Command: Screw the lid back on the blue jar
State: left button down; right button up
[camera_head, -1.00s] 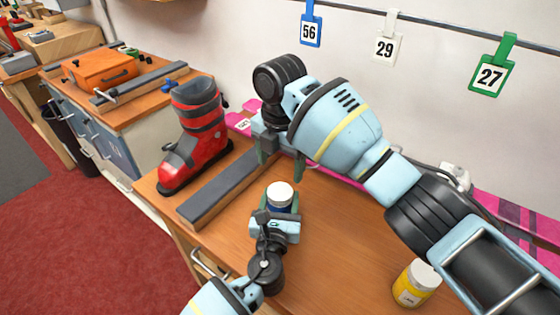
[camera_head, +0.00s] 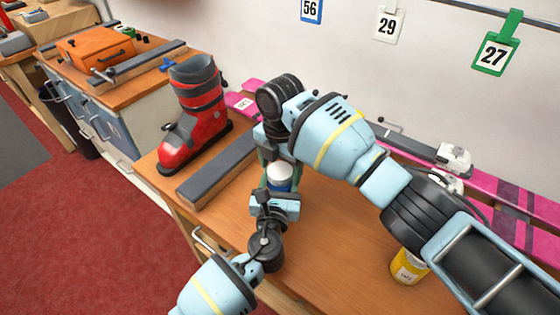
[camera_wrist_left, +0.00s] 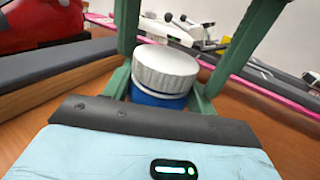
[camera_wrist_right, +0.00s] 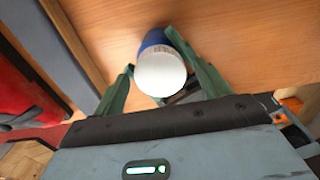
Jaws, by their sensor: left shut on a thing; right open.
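The blue jar (camera_head: 281,186) stands on the wooden bench with a white lid (camera_head: 280,171) on its top. In the left wrist view the ribbed lid (camera_wrist_left: 165,68) sits over the blue body (camera_wrist_left: 158,98); I cannot tell how tightly it is seated. My left gripper (camera_head: 279,190) is shut on the jar's body. My right gripper (camera_head: 277,163) is open above the jar, its fingers pointing down on either side of the lid. In the right wrist view the lid (camera_wrist_right: 160,73) lies between the open fingers, with the blue body (camera_wrist_right: 154,39) behind it.
A yellow jar (camera_head: 407,268) stands on the bench, partly hidden by my right arm. A grey-topped rail (camera_head: 215,170) and a red ski boot (camera_head: 194,128) are at the left. Pink skis (camera_head: 500,205) lie along the wall. The bench front is bare.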

jog(key=c, duration=1)
